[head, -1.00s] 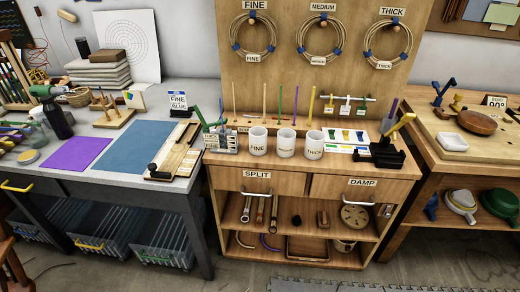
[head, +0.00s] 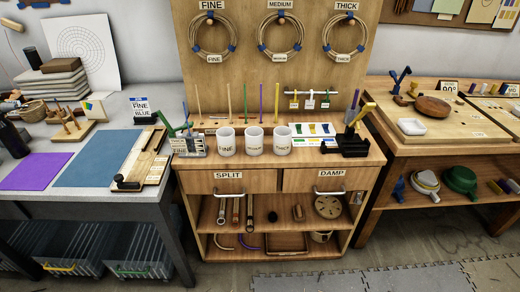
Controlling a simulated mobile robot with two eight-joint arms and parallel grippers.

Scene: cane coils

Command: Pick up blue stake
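A row of thin upright stakes stands along the back of the wooden cabinet top in the head view. From the right there are a yellow stake (head: 277,103), a blue-violet stake (head: 262,102), a green stake (head: 245,102) and tan ones (head: 228,104). Another thin bluish stick (head: 185,112) stands at the row's left end, by the green-handled tool. A bluish stick (head: 354,101) also rises behind the black holder at the right. I cannot tell for certain which of these is the blue stake. Neither of my grippers is in view.
Three white mugs (head: 254,142) stand in front of the stakes. A green-handled tool (head: 184,137) is left of them, and a black holder (head: 354,143) right. A sign reading FINE BLUE (head: 141,107) stands on the left grey bench (head: 66,202). Coils hang above.

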